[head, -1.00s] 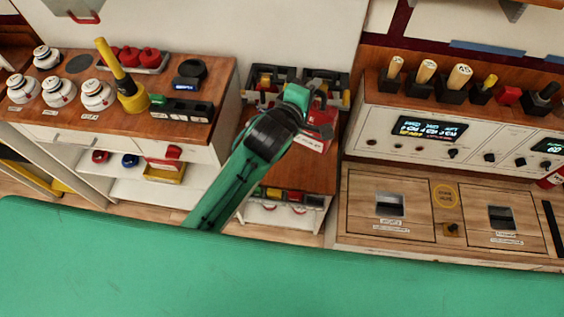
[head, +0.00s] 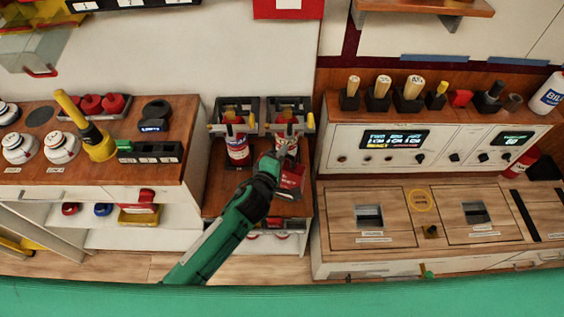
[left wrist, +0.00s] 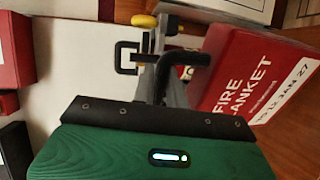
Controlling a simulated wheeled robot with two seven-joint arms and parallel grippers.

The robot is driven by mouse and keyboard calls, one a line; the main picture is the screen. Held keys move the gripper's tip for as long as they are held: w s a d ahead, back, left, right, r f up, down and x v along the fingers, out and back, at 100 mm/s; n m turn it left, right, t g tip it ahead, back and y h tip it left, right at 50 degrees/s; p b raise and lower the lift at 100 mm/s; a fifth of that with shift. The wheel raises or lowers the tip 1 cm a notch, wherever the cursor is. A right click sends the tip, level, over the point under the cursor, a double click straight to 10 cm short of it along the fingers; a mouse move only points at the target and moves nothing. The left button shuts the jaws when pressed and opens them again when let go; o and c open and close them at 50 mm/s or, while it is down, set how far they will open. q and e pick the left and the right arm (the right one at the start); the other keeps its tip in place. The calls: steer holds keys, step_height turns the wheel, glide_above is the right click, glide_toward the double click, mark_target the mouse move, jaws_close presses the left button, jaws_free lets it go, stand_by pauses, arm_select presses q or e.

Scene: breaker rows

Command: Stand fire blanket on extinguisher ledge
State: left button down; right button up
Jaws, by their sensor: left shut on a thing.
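The fire blanket is a red box with white lettering (head: 292,181), held at my left gripper (head: 274,163) over the extinguisher ledge. In the left wrist view the box (left wrist: 245,75) fills the right side and looks tilted. The gripper's grey fingers (left wrist: 163,72) are shut beside it; the exact grip point is hard to see. The extinguisher ledge (head: 218,183) is a low wooden top between two cabinets. Two extinguishers stand at its back, one on the left (head: 238,148) and one behind my gripper (head: 285,140). The box's underside is hidden. My right gripper is not in view.
A left cabinet (head: 190,140) holds white domed devices, a yellow-handled tool (head: 85,130) and a black switch block (head: 150,151). A right console (head: 340,145) carries displays and several upright handles. Grey brackets (head: 300,105) are at the ledge's back. The ledge's left front looks clear.

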arm_select(q)
steer(key=shift+f, duration=1.9)
steer(key=c, duration=1.8)
jaws_free()
steer(key=shift+f+b, duration=0.25)
steer(key=shift+b, duration=0.1)
steer(key=shift+c, duration=0.2)
steer(key=o, duration=0.4)
steer(key=shift+o, duration=0.2)
steer(key=shift+r, duration=0.1)
